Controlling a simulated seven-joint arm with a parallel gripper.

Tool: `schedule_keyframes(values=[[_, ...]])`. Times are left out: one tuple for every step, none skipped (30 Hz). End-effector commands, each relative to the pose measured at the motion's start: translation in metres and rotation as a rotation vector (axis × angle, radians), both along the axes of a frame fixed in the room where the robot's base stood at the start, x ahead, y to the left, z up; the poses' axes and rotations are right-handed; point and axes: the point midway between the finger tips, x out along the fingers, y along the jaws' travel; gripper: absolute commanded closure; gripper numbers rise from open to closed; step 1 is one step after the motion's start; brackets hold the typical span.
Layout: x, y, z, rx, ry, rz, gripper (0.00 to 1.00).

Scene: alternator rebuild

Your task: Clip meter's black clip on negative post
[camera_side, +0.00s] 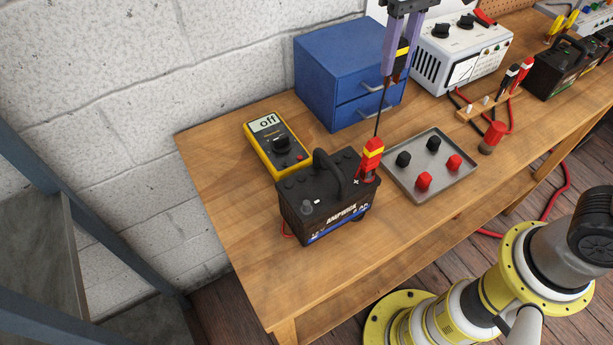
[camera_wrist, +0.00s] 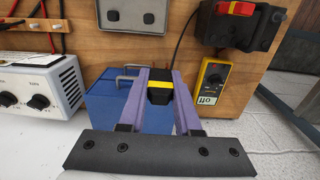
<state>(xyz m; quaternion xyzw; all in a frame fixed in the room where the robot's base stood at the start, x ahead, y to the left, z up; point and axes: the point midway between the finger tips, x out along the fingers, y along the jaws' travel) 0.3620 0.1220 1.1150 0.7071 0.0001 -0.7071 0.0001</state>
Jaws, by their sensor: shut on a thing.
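My gripper (camera_side: 396,55) is shut on the black clip (camera_side: 403,52), which has a yellow band, and holds it high above the bench, right of the battery. In the wrist view the black clip (camera_wrist: 160,90) sits between the purple fingers. A dark lead hangs from it towards the battery. The black battery (camera_side: 325,195) stands on the bench with its bare grey negative post (camera_side: 307,207) at the near left. The red clip (camera_side: 371,158) stands upright at the plus-marked post. The yellow meter (camera_side: 277,143), reading "off", lies behind the battery.
The battery's handle (camera_side: 330,168) arches over its top. A blue drawer cabinet (camera_side: 345,65) stands behind. A grey tray (camera_side: 462,182) with red and black caps lies right of the battery. A white charger-like unit (camera_side: 462,50) and a red cylinder (camera_side: 492,138) are farther right.

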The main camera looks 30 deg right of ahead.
Motion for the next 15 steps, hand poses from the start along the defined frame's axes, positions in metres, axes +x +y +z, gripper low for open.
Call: schedule_keyframes(values=[[-0.006,0.012,0.000,0.000,0.000,0.007,0.95],[-0.008,0.019,0.000,0.000,0.000,0.008,0.95],[-0.011,0.027,0.000,0.000,0.000,0.007,0.95],[-0.014,0.033,0.000,0.000,0.000,0.007,0.95],[-0.017,0.039,0.000,0.000,0.000,0.007,0.95],[-0.020,0.048,0.000,0.000,0.000,0.007,0.95],[-0.023,0.054,0.000,0.000,0.000,0.007,0.95],[-0.026,0.060,0.000,0.000,0.000,0.007,0.95],[-0.029,0.068,0.000,0.000,0.001,0.007,0.95],[-0.031,0.075,0.000,0.000,0.000,0.007,0.95],[-0.034,0.081,0.000,0.000,0.000,0.007,0.95],[-0.038,0.089,0.000,0.000,0.000,0.007,0.95],[-0.040,0.096,0.000,0.000,0.000,0.007,0.95],[-0.043,0.102,0.000,0.000,0.000,0.006,0.95],[-0.046,0.110,0.000,0.000,0.000,0.007,0.95]])
